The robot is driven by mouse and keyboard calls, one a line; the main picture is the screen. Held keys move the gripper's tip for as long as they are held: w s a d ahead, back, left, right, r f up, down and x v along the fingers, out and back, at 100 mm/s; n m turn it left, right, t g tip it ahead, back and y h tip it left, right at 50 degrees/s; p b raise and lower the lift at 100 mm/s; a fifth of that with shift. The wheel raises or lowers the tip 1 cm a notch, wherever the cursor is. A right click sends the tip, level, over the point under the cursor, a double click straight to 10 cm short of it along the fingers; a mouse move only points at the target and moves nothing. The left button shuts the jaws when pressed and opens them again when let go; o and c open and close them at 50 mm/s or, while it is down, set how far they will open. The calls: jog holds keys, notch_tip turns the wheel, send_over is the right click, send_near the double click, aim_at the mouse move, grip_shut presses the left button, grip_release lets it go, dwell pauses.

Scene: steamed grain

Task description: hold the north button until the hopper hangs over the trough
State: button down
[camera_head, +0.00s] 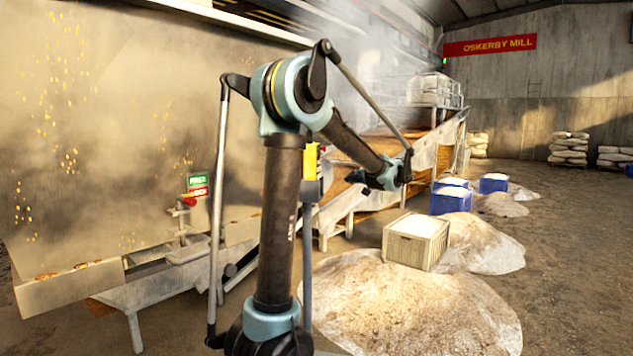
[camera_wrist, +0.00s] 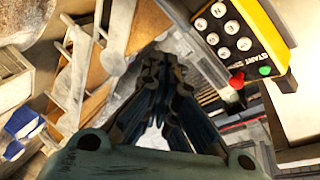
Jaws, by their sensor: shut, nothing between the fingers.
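A yellow control pendant (camera_wrist: 248,35) with several round white lettered buttons is at the upper right of the wrist view; I cannot tell surely which is the north button. A red button (camera_wrist: 237,80) and a green button (camera_wrist: 264,70) sit at its lower end. In the head view a yellow strip of it (camera_head: 311,162) shows behind my arm. My gripper (camera_head: 362,183) is in mid-air to its right. In the wrist view my gripper (camera_wrist: 160,65) is shut and empty, left of the pendant and apart from its buttons. I cannot clearly identify the hopper or the trough.
A large grain-spattered metal wall (camera_head: 110,130) fills the left. A sloping conveyor (camera_head: 385,170) runs behind my arm. A pale crate (camera_head: 416,243) stands among grain heaps (camera_head: 410,305). Blue crates (camera_head: 450,201) stand farther back. Steam drifts above. The floor at right is open.

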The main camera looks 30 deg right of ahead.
aim_at(318, 177)
jog(key=shift+a, duration=0.15)
jog(key=w+a, duration=0.5)
jog(key=a, duration=0.1)
jog(key=shift+w+a, duration=0.25)
jog(key=shift+w, duration=0.1)
jog(key=shift+w, duration=0.1)
dwell(1.4)
jog(key=shift+w+a, duration=0.15)
jog(key=shift+a, duration=0.15)
